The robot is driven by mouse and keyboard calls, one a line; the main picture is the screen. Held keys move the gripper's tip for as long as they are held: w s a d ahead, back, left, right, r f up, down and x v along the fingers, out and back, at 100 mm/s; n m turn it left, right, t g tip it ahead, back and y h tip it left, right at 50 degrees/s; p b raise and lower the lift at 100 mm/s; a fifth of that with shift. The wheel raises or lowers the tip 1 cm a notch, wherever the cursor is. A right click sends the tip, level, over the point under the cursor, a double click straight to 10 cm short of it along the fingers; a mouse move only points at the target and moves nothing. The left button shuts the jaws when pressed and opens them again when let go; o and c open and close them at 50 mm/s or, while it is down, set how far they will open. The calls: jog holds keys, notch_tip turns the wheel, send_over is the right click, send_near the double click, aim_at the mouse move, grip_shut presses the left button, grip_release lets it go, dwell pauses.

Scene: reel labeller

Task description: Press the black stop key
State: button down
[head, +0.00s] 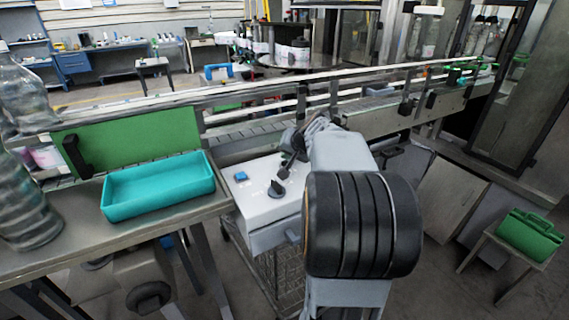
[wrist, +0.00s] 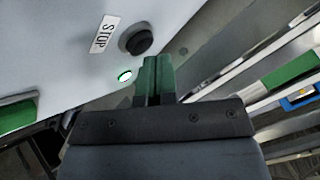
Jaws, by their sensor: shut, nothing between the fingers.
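The black stop key (wrist: 136,41) is a round dark button on the pale panel of the control box (wrist: 60,50). A white label reading STOP (wrist: 104,34) is beside it. My gripper (wrist: 153,60) is shut and empty, its green fingertips just below and right of the key in the wrist view. I cannot tell whether they touch it. In the head view, the control box (head: 262,212) stands in front of the conveyor and my gripper (head: 286,168) is over its panel. I cannot make out the stop key there.
A small lit lamp (wrist: 125,76) is left of my fingers. The panel also has a blue button (head: 241,177) and a black knob (head: 276,188). A teal tray (head: 158,207) lies on the bench at left. The conveyor (head: 250,130) runs behind the box.

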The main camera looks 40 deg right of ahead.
aim_at(287, 162)
jog(key=shift+f+b, duration=0.5)
dwell(0.3)
jog(key=shift+r, duration=0.1)
dwell(0.3)
jog(key=shift+r+p, duration=0.55)
jog(key=shift+r, duration=0.25)
jog(key=shift+r, duration=0.15)
jog(key=shift+r+p, duration=1.75)
jog(key=shift+r, duration=0.65)
jog(key=shift+f, duration=0.1)
